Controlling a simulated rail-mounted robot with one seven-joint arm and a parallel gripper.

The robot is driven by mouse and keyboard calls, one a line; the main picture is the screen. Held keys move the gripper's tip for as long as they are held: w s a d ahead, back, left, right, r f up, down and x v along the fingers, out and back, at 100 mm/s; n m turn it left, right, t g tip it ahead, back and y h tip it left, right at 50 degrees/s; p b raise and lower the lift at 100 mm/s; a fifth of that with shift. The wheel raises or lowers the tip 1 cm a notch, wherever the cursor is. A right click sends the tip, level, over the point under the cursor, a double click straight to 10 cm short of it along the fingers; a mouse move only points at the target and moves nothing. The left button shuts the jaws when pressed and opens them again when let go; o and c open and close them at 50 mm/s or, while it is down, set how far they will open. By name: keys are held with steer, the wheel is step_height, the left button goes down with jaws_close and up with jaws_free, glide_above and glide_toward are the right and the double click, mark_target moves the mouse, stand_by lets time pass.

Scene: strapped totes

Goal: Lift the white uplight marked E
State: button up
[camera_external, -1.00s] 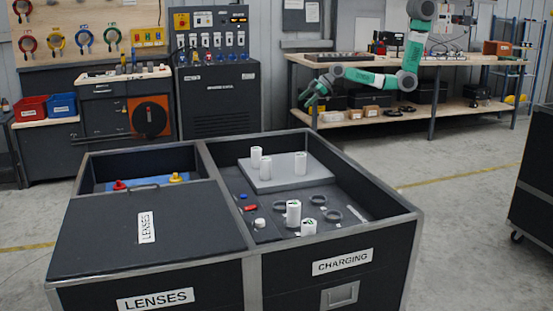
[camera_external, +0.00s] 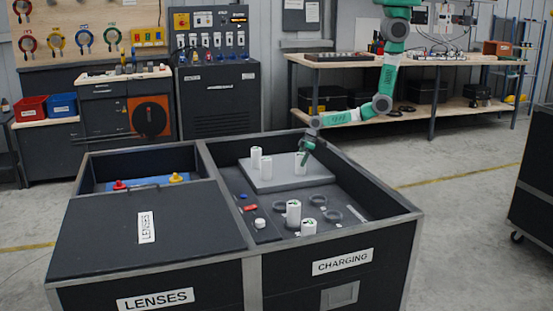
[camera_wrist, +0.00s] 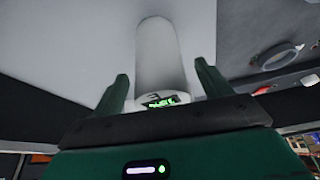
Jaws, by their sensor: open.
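A white cylindrical uplight (camera_external: 299,164) stands upright at the right of the raised grey platform in the charging tote. In the wrist view an uplight (camera_wrist: 163,55) lies between my two green fingers, with a green lit readout and a dark mark on its near end that looks like an inverted E. My gripper (camera_external: 306,153) is open at the top of this uplight in the external view; in the wrist view its fingers (camera_wrist: 162,84) are apart on either side of it. Finger contact cannot be told. Two other white uplights (camera_external: 256,158) (camera_external: 265,167) stand left on the platform; their marks are unreadable.
The grey platform (camera_external: 285,183) sits inside the charging tote, whose walls (camera_external: 385,225) surround it. Two more uplights (camera_external: 293,212) (camera_external: 309,227) stand in front, near dark rings (camera_external: 318,200). The closed lenses lid (camera_external: 110,220) is on the left.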

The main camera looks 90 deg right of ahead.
steer(key=shift+x, duration=1.1)
steer(key=shift+w+r, duration=0.1)
steer(key=shift+w, duration=0.05)
steer(key=c, duration=1.5)
step_height(320, 180, up, 10)
steer(key=p, duration=0.3)
steer(key=shift+p, duration=0.3)
